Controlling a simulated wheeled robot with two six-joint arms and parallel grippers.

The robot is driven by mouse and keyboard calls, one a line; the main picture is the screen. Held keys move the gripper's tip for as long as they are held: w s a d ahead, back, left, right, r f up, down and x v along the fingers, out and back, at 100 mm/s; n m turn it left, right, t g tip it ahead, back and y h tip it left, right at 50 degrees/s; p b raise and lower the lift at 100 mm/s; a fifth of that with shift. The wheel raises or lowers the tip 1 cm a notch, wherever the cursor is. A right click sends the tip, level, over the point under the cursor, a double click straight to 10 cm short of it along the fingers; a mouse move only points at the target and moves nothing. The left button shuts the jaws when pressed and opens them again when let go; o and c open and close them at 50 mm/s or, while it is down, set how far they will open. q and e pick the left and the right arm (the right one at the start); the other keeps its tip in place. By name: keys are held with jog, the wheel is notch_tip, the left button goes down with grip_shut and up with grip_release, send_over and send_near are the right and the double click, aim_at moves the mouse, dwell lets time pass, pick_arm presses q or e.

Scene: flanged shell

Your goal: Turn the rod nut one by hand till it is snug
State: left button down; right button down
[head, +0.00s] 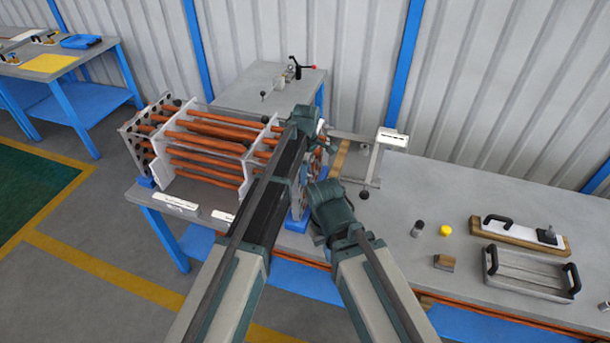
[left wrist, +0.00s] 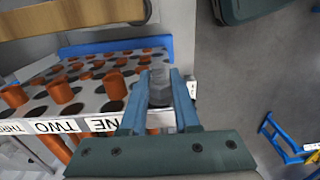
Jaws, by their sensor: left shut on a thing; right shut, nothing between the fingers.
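A grey hex nut, rod nut one (left wrist: 160,85), sits at the edge of the holed end plate (left wrist: 88,102), near the label reading ONE (left wrist: 105,124). My left gripper (left wrist: 160,100) is shut on this nut, with one blue finger on each side. In the head view my left arm hides the nut and the fingertips. The tube bundle (head: 205,140), with copper tubes between pale plates, lies on the bench to the left of my arms. My right gripper (head: 330,205) is lower, near the bundle's right end; its fingers are hard to make out. It is shut and empty.
On the bench (head: 415,275) at right are a yellow cap (head: 445,230), a grey cylinder (head: 417,229), a small block (head: 444,263) and a handled tray (head: 530,272). A post with a white label (head: 392,137) stands behind my right gripper.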

pick_arm(q)
jog(key=shift+s+d, duration=0.1)
jog(key=shift+d, duration=0.1)
jog(key=c, duration=1)
grip_release()
jog(key=shift+c, duration=0.2)
jog(key=o, duration=0.4)
jog(key=shift+d, duration=0.1)
jog(key=shift+r, duration=0.1)
jog(key=shift+a+r+p, duration=0.2)
jog(key=shift+r+p, duration=0.6)
jog(key=shift+p, duration=0.1)
notch_tip(320, 180, up, 12)
jog(key=p, duration=1.2)
